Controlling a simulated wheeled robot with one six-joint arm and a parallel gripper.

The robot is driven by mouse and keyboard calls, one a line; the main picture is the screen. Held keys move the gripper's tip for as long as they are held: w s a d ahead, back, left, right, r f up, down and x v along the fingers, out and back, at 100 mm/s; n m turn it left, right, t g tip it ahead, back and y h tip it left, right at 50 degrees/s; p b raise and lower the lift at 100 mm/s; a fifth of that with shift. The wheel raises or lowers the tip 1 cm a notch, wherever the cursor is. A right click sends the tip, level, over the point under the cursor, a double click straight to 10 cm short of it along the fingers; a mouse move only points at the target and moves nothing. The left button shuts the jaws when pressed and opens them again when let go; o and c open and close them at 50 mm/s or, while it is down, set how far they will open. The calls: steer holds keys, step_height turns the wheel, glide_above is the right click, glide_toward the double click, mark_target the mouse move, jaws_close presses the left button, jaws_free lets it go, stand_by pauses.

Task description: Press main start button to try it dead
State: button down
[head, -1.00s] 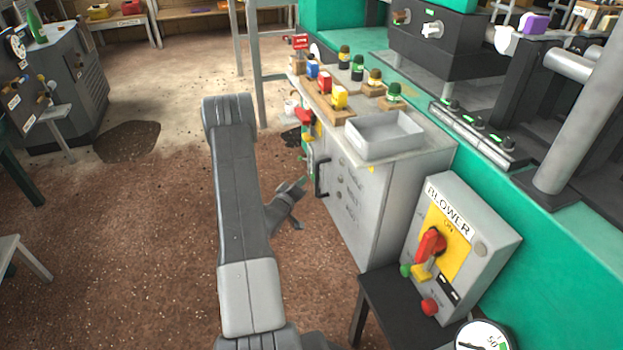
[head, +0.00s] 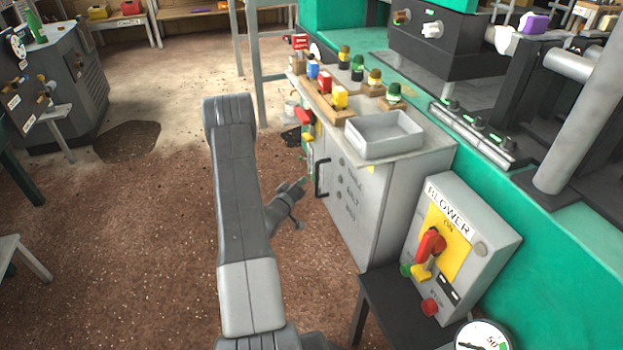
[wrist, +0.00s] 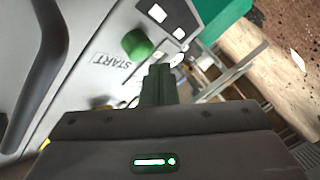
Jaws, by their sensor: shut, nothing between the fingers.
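The green start button (wrist: 137,44) stands out from a light grey panel (wrist: 90,85) in the wrist view, next to a label reading START (wrist: 113,62). My gripper (wrist: 158,78) is shut and empty, its fingertips a little to the right of and below the button in that picture. I cannot tell whether they touch the panel. In the head view my gripper (head: 301,183) is beside the left face of the grey cabinet (head: 375,205). The start button cannot be made out there.
A black handle (head: 321,178) stands out from the cabinet close to my gripper. A tray (head: 384,136) and several coloured padlock-like pieces lie on top. The BLOWER box (head: 458,250), with a red switch, stands at the right.

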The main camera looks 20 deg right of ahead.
stand_by(0.4)
steer(key=shift+d, duration=0.45)
steer(key=shift+d+b, duration=0.5)
stand_by(0.6)
steer(key=shift+a, duration=0.9)
steer(key=shift+s+a+b, duration=0.1)
steer(key=shift+a+b, duration=0.2)
steer(key=shift+a, duration=2.25)
steer(key=shift+d, duration=0.1)
